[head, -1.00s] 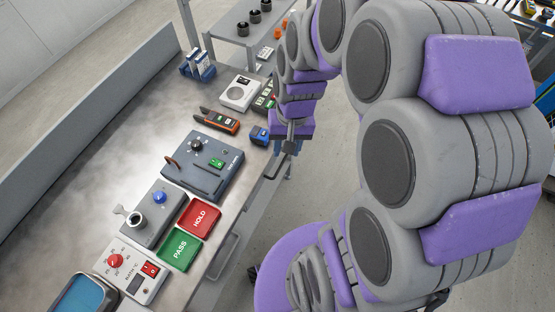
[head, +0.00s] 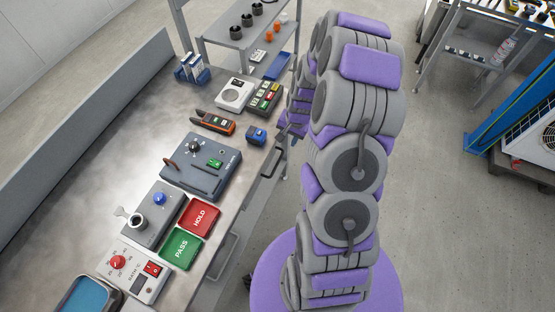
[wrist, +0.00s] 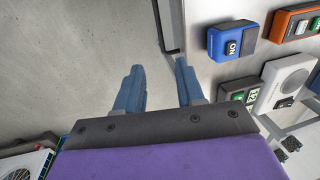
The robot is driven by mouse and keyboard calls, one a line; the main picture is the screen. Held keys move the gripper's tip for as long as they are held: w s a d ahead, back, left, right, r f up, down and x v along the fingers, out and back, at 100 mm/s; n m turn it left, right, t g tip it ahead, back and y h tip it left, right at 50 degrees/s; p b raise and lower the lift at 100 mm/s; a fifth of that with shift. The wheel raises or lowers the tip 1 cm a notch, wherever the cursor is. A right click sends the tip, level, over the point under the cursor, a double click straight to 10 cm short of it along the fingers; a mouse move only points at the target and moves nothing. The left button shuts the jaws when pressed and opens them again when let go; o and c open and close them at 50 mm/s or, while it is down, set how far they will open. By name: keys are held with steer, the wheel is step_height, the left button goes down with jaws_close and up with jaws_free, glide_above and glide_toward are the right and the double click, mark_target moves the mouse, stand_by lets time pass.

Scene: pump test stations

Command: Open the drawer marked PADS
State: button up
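No PADS lettering is readable in either view. In the head view, a dark bar handle (head: 272,162) sits at the bench's right edge, and a grey handle-like frame (head: 226,254) shows lower down. In the wrist view, a dark bar handle (wrist: 162,30) runs along the bench side, just beyond my fingertips. My gripper (wrist: 158,66) is open, with its two blue-grey fingers apart and nothing between them. The handle's end lies close to the right fingertip; I cannot tell whether they touch. In the head view my gripper is mostly hidden by my arm.
The bench (head: 130,160) holds a blue device (head: 256,135), an orange-black meter (head: 213,122), a grey test unit (head: 203,165), and red HOLD (head: 201,215) and green PASS (head: 180,247) trays. A shelf table (head: 240,42) stands behind.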

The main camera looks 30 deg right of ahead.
mark_target(278, 162)
steer(key=f+b, duration=0.1)
steer(key=f, duration=0.4)
steer(key=w+a+f+b, duration=0.1)
steer(key=f, duration=0.5)
steer(key=w+a+f+b, duration=0.1)
steer(key=f, duration=0.4)
steer(key=shift+w+f, duration=0.2)
steer(key=shift+f, duration=0.15)
steer(key=shift+c, duration=0.4)
jaws_close()
